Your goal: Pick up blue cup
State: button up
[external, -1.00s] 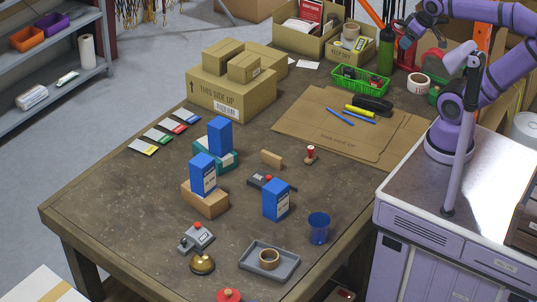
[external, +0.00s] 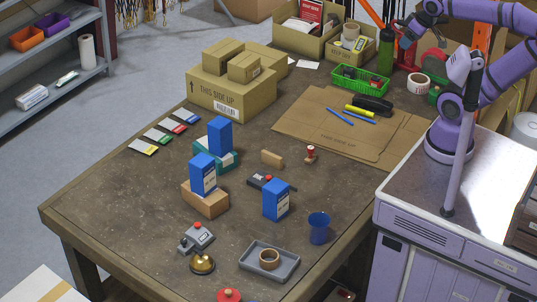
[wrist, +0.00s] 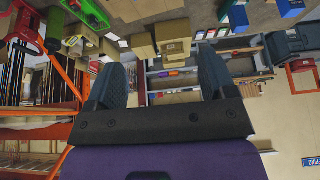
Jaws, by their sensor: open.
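The blue cup (external: 319,228) stands upright on the table near its right edge, close to my base, in the external view. My gripper (external: 407,38) is at the top right of the external view, raised and well away from the cup. In the wrist view my gripper (wrist: 163,82) shows two dark fingers spread wide apart with nothing between them. I cannot make out the cup in the wrist view.
A green basket (external: 360,81) and cardboard sheets (external: 305,125) lie toward the back.

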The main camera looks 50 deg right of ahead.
jog(key=o, duration=0.4)
jog(key=shift+o, duration=0.2)
jog(key=w+a+f+n+t, duration=0.1)
jog(key=w+a+f+n, duration=0.2)
jog(key=w, duration=0.4)
jog(key=w+a+f+n+t, duration=0.15)
jog(key=w+a+f, duration=0.25)
jog(key=w, duration=0.4)
jog(key=w+a+f+n+y, duration=0.2)
jog(key=w+a+f+n, duration=0.1)
jog(key=a+f, duration=0.3)
jog(key=w+a+f+n+y, duration=0.2)
jog(key=a+f+n, duration=0.1)
jog(key=a+f, duration=0.25)
jog(key=n+g+y, duration=0.7)
jog(key=y, duration=0.3)
send_near(313, 230)
jog(key=shift+m+t+h, duration=0.3)
jog(key=shift+m+t, duration=0.05)
jog(key=shift+x, duration=3.25)
